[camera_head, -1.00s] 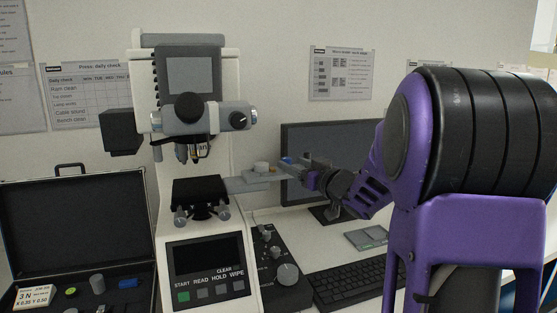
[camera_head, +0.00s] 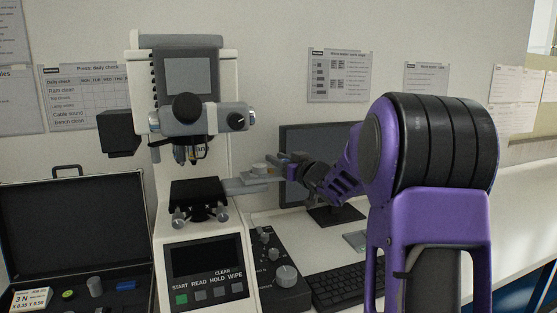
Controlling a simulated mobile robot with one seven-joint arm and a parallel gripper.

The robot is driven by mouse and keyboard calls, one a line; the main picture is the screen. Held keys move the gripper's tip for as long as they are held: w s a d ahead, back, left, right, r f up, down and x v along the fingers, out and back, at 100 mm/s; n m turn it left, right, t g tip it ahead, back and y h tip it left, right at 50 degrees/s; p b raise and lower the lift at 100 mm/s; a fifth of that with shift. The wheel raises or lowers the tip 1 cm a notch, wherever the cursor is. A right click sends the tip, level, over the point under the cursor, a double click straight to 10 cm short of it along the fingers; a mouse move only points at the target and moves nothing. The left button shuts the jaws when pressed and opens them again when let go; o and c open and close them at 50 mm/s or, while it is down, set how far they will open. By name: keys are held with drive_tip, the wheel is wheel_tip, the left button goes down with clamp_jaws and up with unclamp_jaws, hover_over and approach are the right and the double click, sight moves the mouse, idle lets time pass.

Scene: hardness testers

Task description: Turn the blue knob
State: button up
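The white hardness tester (camera_head: 226,204) stands left of centre, with a dark stage (camera_head: 195,192) and a grey arm (camera_head: 245,185) reaching out to the right. A pale round knob (camera_head: 260,169) sits on that grey arm. I cannot make out a blue knob there; my gripper may hide it. A small blue piece (camera_head: 126,286) lies in the open case. My gripper (camera_head: 280,162) is at the right end of the grey arm, close to the pale knob. Its fingertips are small and dark, so I cannot tell whether they are open or touching anything.
A control box with grey knobs (camera_head: 286,276) stands right of the tester. A keyboard (camera_head: 340,288) and a monitor (camera_head: 300,140) are behind and below my arm. The open black case (camera_head: 75,225) fills the lower left. Bare white table shows at the right.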

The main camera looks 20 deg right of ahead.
clamp_jaws()
drive_tip(key=shift+m+h+b, duration=0.4)
drive_tip(key=shift+h, duration=0.2)
drive_tip(key=shift+d+m+h, duration=0.2)
drive_tip(key=shift+m+h, duration=0.6)
drive_tip(key=shift+h, duration=0.4)
drive_tip(key=shift+d+m+h, duration=0.25)
drive_tip(key=shift+m+h, duration=0.55)
drive_tip(key=shift+h, duration=0.45)
drive_tip(key=shift+d+m+h, duration=0.2)
drive_tip(key=shift+m+h, duration=0.6)
drive_tip(key=shift+h, duration=0.45)
drive_tip(key=shift+d+m+h, duration=0.15)
drive_tip(key=shift+m+h, duration=0.15)
drive_tip(key=shift+h, duration=0.2)
drive_tip(key=o, duration=0.6)
unclamp_jaws()
drive_tip(key=shift+o, duration=0.2)
